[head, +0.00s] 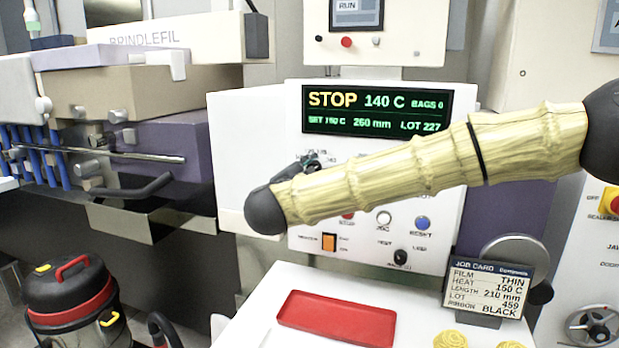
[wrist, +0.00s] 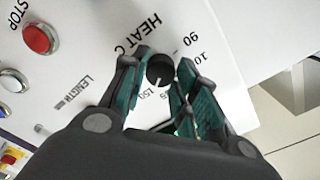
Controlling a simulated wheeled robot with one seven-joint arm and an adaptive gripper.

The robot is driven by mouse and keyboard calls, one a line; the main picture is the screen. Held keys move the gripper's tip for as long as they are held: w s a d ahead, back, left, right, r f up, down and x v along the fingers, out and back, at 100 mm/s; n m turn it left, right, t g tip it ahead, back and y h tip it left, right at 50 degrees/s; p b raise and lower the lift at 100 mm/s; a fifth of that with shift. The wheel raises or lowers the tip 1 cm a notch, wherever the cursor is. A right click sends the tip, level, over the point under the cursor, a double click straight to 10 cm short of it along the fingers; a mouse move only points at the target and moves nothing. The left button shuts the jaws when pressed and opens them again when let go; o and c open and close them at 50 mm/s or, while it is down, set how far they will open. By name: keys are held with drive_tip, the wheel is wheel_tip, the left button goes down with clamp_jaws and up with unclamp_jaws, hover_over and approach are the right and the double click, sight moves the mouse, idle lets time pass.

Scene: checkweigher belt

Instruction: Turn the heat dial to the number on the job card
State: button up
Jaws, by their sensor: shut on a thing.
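The heat dial (wrist: 160,68) is a black round knob under the label "HEAT C" on the white panel. In the wrist view it sits between the green-padded fingers of my gripper (wrist: 162,82), which is shut on it. Its white mark points down in that view, towards the printed 150 side. In the head view my arm and gripper hide most of the dial. The job card (head: 489,286) stands at the lower right; its heat line looks like 150 C. The display (head: 376,110) reads STOP and 140 C; the smaller set value below is too blurred to be sure.
Below the dial area are several buttons, an orange switch (head: 329,242) and a small black knob (head: 400,257). A red tray (head: 337,319) lies on the white surface in front. In the wrist view a red STOP button (wrist: 40,39) is at the upper left.

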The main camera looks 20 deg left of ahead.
drive_tip(key=shift+f, duration=0.1)
idle(0.5)
drive_tip(key=o, duration=1)
drive_tip(key=shift+s, duration=0.1)
drive_tip(key=s, duration=1.2)
drive_tip(key=shift+a, duration=0.15)
